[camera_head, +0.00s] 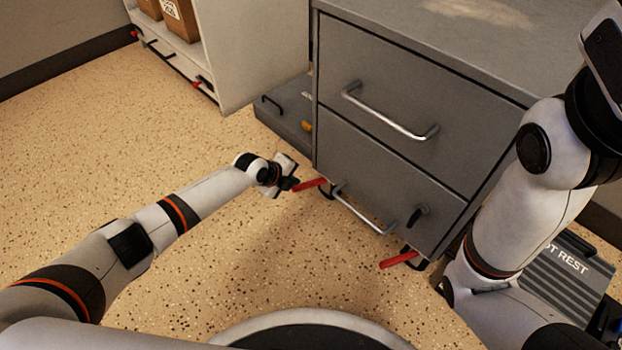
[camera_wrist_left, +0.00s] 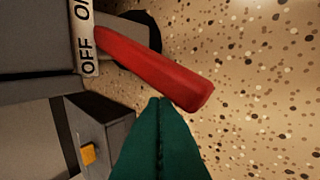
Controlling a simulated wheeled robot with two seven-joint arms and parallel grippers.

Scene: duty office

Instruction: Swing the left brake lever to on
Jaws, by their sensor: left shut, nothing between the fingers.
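The left brake lever (camera_head: 310,185) is a red bar low at the left front corner of the grey drawer cabinet (camera_head: 385,130). It sticks out over the floor. In the left wrist view the lever (camera_wrist_left: 155,68) runs out from a white plate (camera_wrist_left: 86,45) marked OFF and, partly cut off, ON. My left gripper (camera_head: 291,184) is just left of the lever's free end. Its green fingers (camera_wrist_left: 160,108) are shut and empty beside the lever; I cannot tell if they touch it. A second red lever (camera_head: 398,260) is at the right front corner. My right gripper is out of view.
A low grey unit (camera_head: 290,112) stands behind the cabinet's left side. A white shelf (camera_head: 230,50) with boxes stands at the back left. A ridged grey foot rest (camera_head: 565,268) lies at the right. The speckled floor (camera_head: 110,150) to the left is clear.

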